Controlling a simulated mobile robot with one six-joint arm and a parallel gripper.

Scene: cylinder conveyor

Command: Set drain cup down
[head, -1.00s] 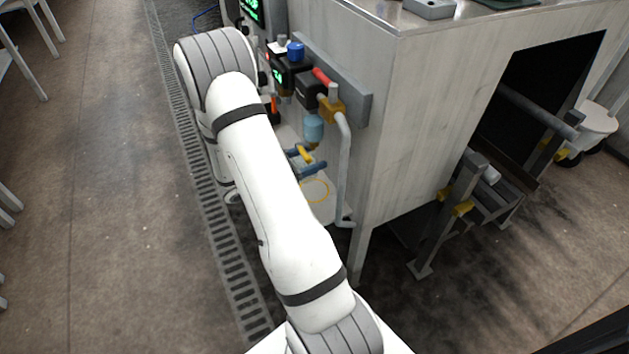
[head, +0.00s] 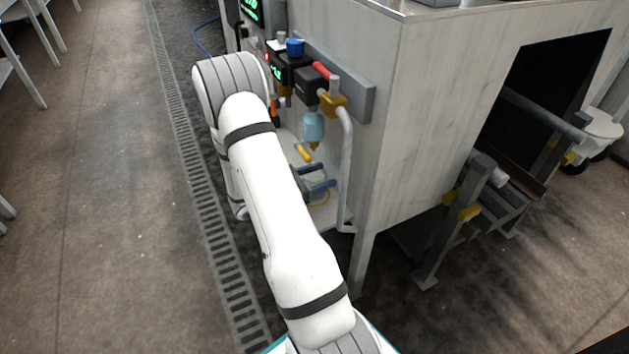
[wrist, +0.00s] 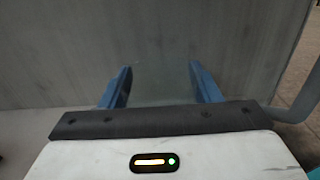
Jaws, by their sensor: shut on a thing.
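My gripper (wrist: 162,88) has two blue fingers, seen in the wrist view with a faint see-through cup (wrist: 162,72) between them. The gripper is shut on this cup, whose outline is hard to make out. My arm and the fingers hide part of the ring and shelf. I cannot tell whether the cup touches the shelf.
A grey bent pipe (head: 346,170) runs down close to the right of my gripper. A yellow lever (head: 303,153) sits just above it. The pale machine wall (head: 405,130) stands behind. Open floor with a drain grate (head: 205,205) lies to the left.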

